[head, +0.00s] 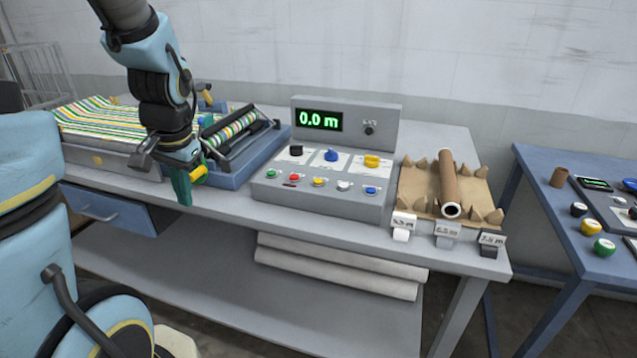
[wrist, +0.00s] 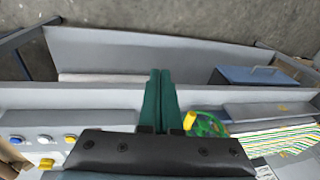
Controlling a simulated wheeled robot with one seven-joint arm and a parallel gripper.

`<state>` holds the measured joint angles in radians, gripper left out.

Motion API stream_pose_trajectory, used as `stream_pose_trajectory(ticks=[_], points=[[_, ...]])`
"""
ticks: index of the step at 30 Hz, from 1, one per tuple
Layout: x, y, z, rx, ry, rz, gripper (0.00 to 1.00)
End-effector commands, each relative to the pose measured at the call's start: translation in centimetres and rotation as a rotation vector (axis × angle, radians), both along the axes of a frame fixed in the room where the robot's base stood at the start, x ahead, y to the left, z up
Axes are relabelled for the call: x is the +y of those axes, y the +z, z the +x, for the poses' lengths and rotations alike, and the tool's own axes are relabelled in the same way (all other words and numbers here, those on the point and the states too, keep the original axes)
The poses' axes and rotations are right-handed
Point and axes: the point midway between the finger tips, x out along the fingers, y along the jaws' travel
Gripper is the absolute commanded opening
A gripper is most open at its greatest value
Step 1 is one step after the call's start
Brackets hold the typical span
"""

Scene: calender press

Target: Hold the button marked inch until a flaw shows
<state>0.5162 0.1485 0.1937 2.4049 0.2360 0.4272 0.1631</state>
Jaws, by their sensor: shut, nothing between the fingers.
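The grey control box (head: 320,203) stands mid-table. Its front row has green (head: 271,173), red (head: 294,177), yellow (head: 318,181), white (head: 343,185) and blue (head: 371,190) buttons. I cannot read which one is marked inch. Its display (head: 320,119) reads 0.0 m. Striped cloth (head: 100,122) lies on the left and also shows on the roller unit (head: 235,128); I see no clear flaw. My gripper (head: 182,190) is shut and empty, pointing down near the table's front edge, left of the box and apart from the buttons. Its green fingers (wrist: 158,80) are together in the wrist view.
Black (head: 296,150), blue (head: 331,155) and yellow (head: 371,161) knobs stand behind the buttons. A cardboard tube (head: 448,183) lies on brown paper to the right, behind small labelled blocks (head: 445,235). A blue table (head: 560,215) stands far right. Rolls (head: 340,272) lie on the shelf below.

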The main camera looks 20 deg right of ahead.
Motion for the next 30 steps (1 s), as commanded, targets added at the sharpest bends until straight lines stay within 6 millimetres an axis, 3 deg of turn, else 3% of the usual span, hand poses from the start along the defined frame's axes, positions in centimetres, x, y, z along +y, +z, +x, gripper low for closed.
stream_pose_trajectory(ticks=[1,6,12,18,21,25,30], points=[[-1.8,-0.3,0.9,-0.014,-0.116,0.039,0.00],[-7.3,-0.3,3.7,-0.075,-0.477,0.184,0.00],[-15.4,0.7,5.6,-0.176,-0.899,0.381,0.00],[-24.1,2.7,5.6,-0.299,-1.260,0.587,0.00],[-27.4,3.7,5.0,-0.351,-1.383,0.667,0.00],[-30.0,4.6,4.3,-0.395,-1.476,0.735,0.00],[-31.0,5.1,4.1,-0.412,-1.510,0.761,0.00]])
